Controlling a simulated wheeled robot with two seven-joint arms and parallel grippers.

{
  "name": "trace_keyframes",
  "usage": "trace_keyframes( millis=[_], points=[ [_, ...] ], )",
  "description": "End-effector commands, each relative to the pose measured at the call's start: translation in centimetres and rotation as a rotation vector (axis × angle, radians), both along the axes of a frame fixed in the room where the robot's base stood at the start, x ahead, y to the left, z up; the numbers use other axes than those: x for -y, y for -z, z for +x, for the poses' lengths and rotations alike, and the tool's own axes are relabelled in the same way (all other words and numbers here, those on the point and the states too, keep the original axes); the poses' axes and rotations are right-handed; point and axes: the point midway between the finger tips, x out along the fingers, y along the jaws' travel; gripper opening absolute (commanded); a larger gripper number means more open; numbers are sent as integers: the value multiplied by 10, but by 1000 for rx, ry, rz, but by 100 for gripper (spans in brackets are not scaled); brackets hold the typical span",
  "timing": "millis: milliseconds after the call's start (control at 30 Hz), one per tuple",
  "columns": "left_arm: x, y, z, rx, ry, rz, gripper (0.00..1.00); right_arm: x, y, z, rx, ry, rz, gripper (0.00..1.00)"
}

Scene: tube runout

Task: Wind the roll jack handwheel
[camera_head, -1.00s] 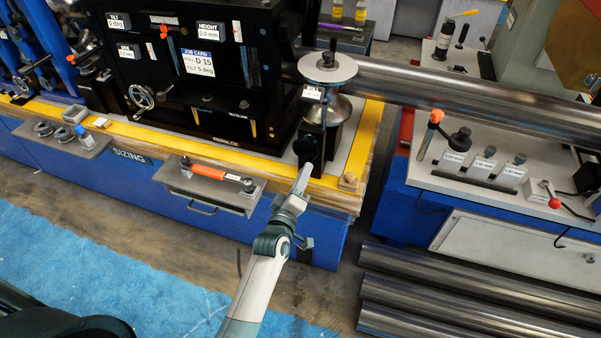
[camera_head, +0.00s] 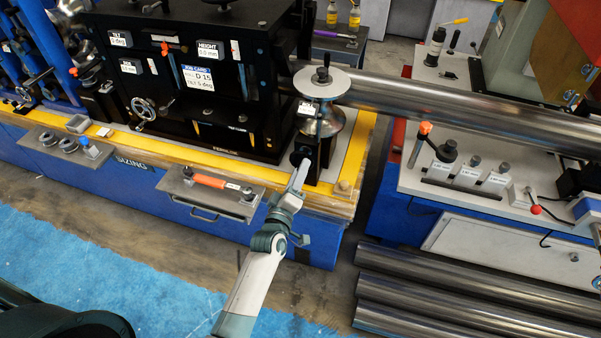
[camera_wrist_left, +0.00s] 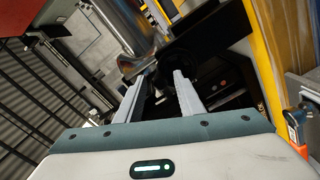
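The roll jack (camera_head: 318,150) is a dark block under a shiny waisted roller (camera_head: 320,121), at the right end of the yellow-edged bench. A dark round part, apparently its handwheel (camera_head: 298,155), is on the block's front; it shows dimly in the left wrist view (camera_wrist_left: 209,68). My left gripper (camera_head: 302,165) is right at this part. In the left wrist view its two fingers (camera_wrist_left: 160,76) stand apart, with dark space between them. Contact with the wheel cannot be made out. My right gripper is out of view.
A long steel tube (camera_head: 430,100) runs behind the roller to the right. An orange-handled tool (camera_head: 210,181) lies on a grey shelf at the bench front. Another small handwheel (camera_head: 143,109) is on the black stand. Spare tubes (camera_head: 440,290) lie on the floor at right.

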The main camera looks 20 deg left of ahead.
Motion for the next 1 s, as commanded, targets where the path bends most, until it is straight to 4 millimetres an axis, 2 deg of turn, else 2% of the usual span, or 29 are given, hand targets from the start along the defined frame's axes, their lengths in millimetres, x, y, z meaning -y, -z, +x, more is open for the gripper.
trace_keyframes(
  millis=[267,800,1000],
  points=[
    [0,0,-6,-2,0,0,35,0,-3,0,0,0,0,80],
    [-2,0,-50,-4,0,1,35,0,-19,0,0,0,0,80],
    [-2,0,-60,-1,0,1,35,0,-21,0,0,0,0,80]
  ],
)
